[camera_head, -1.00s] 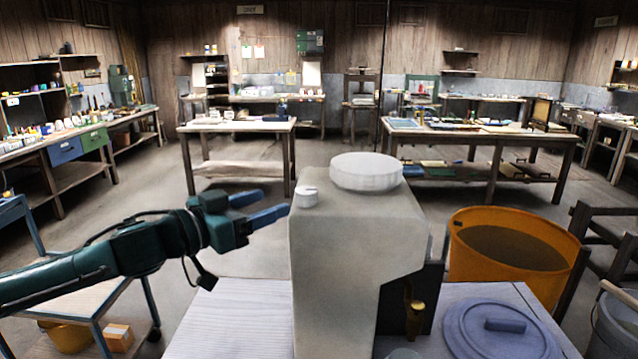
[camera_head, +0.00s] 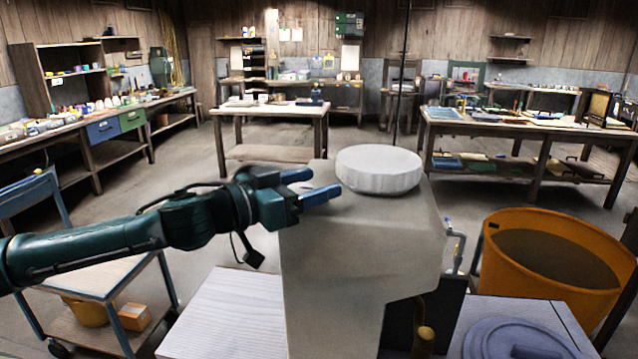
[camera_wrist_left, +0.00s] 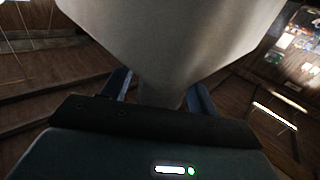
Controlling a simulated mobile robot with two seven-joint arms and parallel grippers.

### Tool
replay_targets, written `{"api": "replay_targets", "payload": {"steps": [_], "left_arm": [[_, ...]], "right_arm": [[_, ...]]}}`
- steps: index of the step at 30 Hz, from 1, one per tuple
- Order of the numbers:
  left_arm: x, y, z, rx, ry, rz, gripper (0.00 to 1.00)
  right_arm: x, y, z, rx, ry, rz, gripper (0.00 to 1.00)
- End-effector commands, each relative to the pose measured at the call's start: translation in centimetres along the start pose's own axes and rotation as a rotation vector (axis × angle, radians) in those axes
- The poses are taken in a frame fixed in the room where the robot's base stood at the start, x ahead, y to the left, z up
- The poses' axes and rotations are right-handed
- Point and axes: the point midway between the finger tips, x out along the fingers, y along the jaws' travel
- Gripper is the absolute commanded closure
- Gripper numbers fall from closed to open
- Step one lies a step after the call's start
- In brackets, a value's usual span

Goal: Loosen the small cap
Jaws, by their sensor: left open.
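The pale grey container (camera_head: 345,265) stands on a white slatted surface, with a wide white round lid (camera_head: 380,170) on its top. The small cap does not show in the head view; the left gripper covers the top's left corner where it was. My left gripper (camera_head: 310,186) is open, its two blue fingers at that corner, left of the wide lid. In the left wrist view the container (camera_wrist_left: 175,40) fills the upper middle and narrows down between the open fingers (camera_wrist_left: 160,92). I cannot tell whether the fingers touch the cap. My right gripper is out of view.
An orange tub (camera_head: 555,262) stands right of the container. A blue-grey round lid (camera_head: 520,342) lies at the lower right. A brass tap (camera_head: 425,338) sits low on the container's right side. A small trolley (camera_head: 105,270) stands at left.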

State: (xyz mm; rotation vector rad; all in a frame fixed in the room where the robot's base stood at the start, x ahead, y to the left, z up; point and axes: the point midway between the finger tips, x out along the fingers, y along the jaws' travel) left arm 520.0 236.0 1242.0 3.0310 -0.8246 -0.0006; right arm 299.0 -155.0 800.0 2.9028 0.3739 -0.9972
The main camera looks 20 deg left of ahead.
Motion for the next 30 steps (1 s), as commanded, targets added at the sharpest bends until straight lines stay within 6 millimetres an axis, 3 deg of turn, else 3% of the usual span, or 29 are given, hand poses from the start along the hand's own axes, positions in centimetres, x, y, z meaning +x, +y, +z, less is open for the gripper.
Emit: {"api": "replay_targets", "payload": {"steps": [7,23,30], "left_arm": [[-0.01,-0.01,0.00,0.000,0.000,0.000,0.42],[-0.01,-0.03,0.02,0.000,-0.001,0.000,0.85],[0.00,-0.02,0.18,-0.001,-0.001,-0.021,0.85]], "right_arm": [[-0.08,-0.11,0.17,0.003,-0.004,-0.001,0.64],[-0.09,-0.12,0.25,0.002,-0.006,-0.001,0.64],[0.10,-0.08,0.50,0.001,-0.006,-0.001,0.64]]}}
